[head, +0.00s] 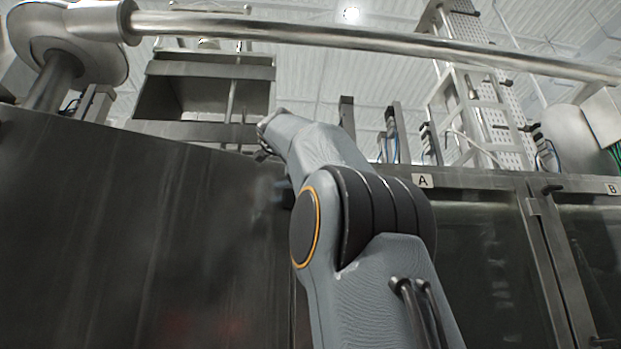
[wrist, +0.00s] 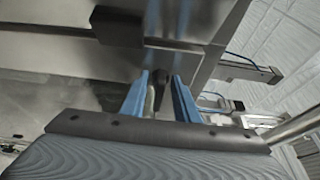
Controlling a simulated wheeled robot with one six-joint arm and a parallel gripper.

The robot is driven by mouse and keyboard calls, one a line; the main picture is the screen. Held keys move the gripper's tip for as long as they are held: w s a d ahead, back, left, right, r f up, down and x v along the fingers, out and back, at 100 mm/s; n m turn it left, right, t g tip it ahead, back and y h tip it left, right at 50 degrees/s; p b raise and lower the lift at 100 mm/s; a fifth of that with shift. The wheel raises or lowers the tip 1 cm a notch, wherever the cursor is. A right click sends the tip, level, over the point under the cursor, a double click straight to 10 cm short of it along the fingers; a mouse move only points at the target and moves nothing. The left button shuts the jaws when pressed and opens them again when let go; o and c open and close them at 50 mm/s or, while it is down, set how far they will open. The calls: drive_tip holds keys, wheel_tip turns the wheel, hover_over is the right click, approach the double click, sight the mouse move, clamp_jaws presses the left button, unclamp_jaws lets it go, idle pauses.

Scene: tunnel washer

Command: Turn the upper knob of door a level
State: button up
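Door a, a dark steel panel (head: 470,250) marked with an "A" label (head: 423,181), stands behind my arm in the head view. In the wrist view, the two blue fingers of my gripper (wrist: 161,80) are apart and point at the steel front. A small dark knob (wrist: 159,73) shows between and just beyond the fingertips. I cannot tell whether the fingers touch it. Its exact turn angle is hard to read. In the head view my gripper is mostly hidden behind my arm, and the knob of door a cannot be made out.
A dark block (wrist: 117,25) sits on the steel front near the fingers. Door B (head: 590,250), with a dark knob (head: 551,189) at its upper left, is at the right. A large dark panel (head: 130,230) fills the left. A steel rail (head: 350,38) crosses above.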

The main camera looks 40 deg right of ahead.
drive_tip(key=b+v, duration=0.3)
drive_tip(key=v, duration=0.5)
drive_tip(key=shift+d, duration=0.1)
idle(0.5)
